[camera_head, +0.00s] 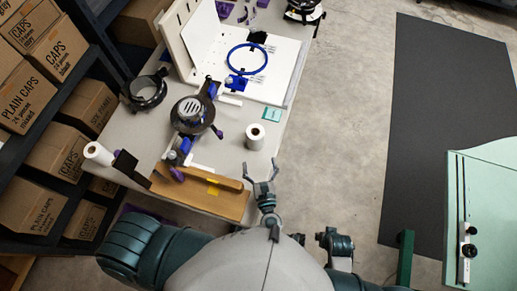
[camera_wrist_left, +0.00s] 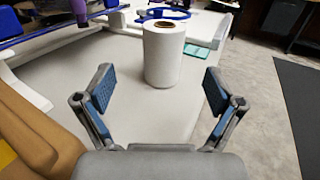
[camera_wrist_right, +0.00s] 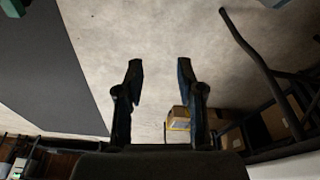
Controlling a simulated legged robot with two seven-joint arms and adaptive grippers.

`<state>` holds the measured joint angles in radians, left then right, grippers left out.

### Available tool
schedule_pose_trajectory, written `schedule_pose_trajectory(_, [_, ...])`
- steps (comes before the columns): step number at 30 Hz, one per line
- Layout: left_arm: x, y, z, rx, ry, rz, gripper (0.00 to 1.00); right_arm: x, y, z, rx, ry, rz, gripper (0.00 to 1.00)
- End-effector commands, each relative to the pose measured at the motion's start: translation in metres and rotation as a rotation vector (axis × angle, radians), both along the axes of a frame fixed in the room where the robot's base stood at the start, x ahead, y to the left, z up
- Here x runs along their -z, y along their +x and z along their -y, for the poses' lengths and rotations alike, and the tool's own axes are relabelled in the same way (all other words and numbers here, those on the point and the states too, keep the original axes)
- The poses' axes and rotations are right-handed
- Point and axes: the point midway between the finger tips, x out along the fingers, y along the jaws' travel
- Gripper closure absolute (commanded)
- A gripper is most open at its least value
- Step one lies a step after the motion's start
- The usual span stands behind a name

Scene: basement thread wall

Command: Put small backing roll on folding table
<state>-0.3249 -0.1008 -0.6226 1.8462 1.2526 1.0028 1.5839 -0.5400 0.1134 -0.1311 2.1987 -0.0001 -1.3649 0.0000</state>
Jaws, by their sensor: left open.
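A white backing roll (camera_head: 255,137) stands upright on the folding table (camera_head: 232,172), near its right edge. In the left wrist view the roll (camera_wrist_left: 163,54) is straight ahead, between and beyond the fingers, apart from them. My left gripper (camera_head: 261,166) is open and empty, just on the near side of the roll. A second white roll (camera_head: 98,154) is at the table's left side; I cannot tell which is the small one. My right gripper (camera_wrist_right: 160,70) is open and empty above bare floor.
A brown padded board (camera_head: 205,190) lies along the table's near edge. Shelves of cardboard boxes (camera_head: 60,50) are left. A green table (camera_head: 490,190) is right.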

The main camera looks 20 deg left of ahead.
Motion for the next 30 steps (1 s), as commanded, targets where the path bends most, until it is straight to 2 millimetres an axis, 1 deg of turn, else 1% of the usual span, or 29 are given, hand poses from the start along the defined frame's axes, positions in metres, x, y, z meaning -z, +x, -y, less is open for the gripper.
schedule_pose_trajectory(1, [0.005,-0.002,-0.004,0.027,0.004,-0.004,0.07,0.009,-0.003,0.001,-0.005,-0.004,-0.016,0.62])
schedule_pose_trajectory(2, [0.008,-0.002,-0.005,0.045,0.004,-0.005,0.07,0.013,-0.004,0.001,-0.006,-0.005,-0.020,0.62])
schedule_pose_trajectory(5, [0.013,0.001,-0.009,0.081,0.002,-0.005,0.07,0.018,-0.003,0.000,-0.005,-0.004,-0.018,0.62])
schedule_pose_trajectory(8, [0.013,0.015,-0.014,0.084,0.001,-0.003,0.07,0.022,-0.002,0.000,-0.005,-0.003,-0.017,0.62])
schedule_pose_trajectory(12, [0.012,0.041,-0.023,0.083,0.002,-0.003,0.07,0.029,-0.002,0.000,-0.004,-0.003,-0.019,0.62])
schedule_pose_trajectory(15, [0.013,0.054,-0.028,0.085,0.001,-0.003,0.07,0.032,-0.002,0.000,-0.004,-0.003,-0.019,0.62])
schedule_pose_trajectory(20, [0.013,0.066,-0.033,0.083,0.000,-0.004,0.07,0.035,-0.003,0.000,-0.004,-0.004,-0.022,0.62])
schedule_pose_trajectory(22, [0.010,0.074,-0.035,0.084,0.002,-0.003,0.07,0.034,-0.002,-0.001,-0.004,-0.001,-0.015,0.62])
schedule_pose_trajectory(23, [0.009,0.079,-0.036,0.084,0.002,-0.003,0.07,0.036,-0.001,-0.001,-0.004,-0.001,-0.012,0.62])
schedule_pose_trajectory(24, [0.008,0.086,-0.038,0.084,0.001,-0.003,0.07,0.044,-0.002,-0.001,-0.005,-0.002,-0.019,0.62])
schedule_pose_trajectory(25, [0.007,0.091,-0.039,0.084,0.002,-0.002,0.07,0.047,-0.002,-0.001,-0.006,-0.002,-0.020,0.62])
schedule_pose_trajectory(27, [0.008,0.101,-0.043,0.084,0.002,-0.004,0.07,0.050,-0.002,-0.001,-0.006,-0.002,-0.020,0.62])
schedule_pose_trajectory(30, [0.008,0.110,-0.046,0.084,0.003,-0.004,0.07,0.052,-0.003,-0.001,-0.006,-0.002,-0.022,0.62])
